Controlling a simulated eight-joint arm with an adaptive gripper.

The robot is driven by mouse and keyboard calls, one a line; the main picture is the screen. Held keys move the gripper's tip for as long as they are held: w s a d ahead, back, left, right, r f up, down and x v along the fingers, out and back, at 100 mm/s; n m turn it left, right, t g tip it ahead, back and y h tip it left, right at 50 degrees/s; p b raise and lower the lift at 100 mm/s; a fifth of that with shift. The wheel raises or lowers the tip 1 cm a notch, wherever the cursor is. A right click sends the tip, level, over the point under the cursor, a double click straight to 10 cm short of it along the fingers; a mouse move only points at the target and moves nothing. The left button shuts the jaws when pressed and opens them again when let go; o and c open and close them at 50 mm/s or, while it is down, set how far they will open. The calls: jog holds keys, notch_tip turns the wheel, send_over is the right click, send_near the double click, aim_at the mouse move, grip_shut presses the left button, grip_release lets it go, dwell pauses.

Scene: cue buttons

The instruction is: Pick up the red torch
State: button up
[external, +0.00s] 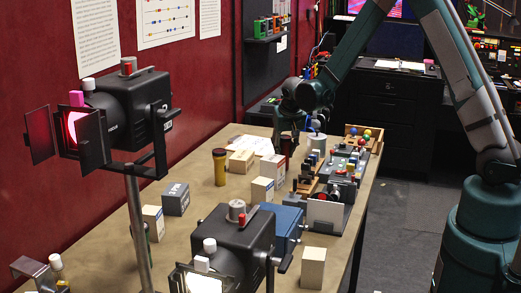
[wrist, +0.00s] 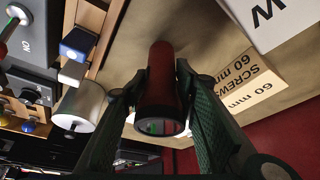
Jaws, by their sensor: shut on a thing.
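The red torch (wrist: 163,82) is a dark red cylinder with a round lens end turned towards the wrist camera. My gripper (wrist: 162,90) has one green finger on each side of it and is shut on it. In the external view a little of the red torch (external: 287,147) shows below my gripper (external: 286,135), at the far part of the table. The arm hides part of it there. I cannot tell whether the torch still touches the table.
A box marked "SCREWS 60 mm" (wrist: 245,85) stands close to one finger, and a metal cylinder (wrist: 80,107) to the other. An amber cylinder (external: 219,167) and several boxes stand nearer. Two black spotlights (external: 130,108) (external: 232,245) rise in the foreground.

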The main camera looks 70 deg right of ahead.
aim_at(285, 136)
jog(key=shift+r, duration=4.85)
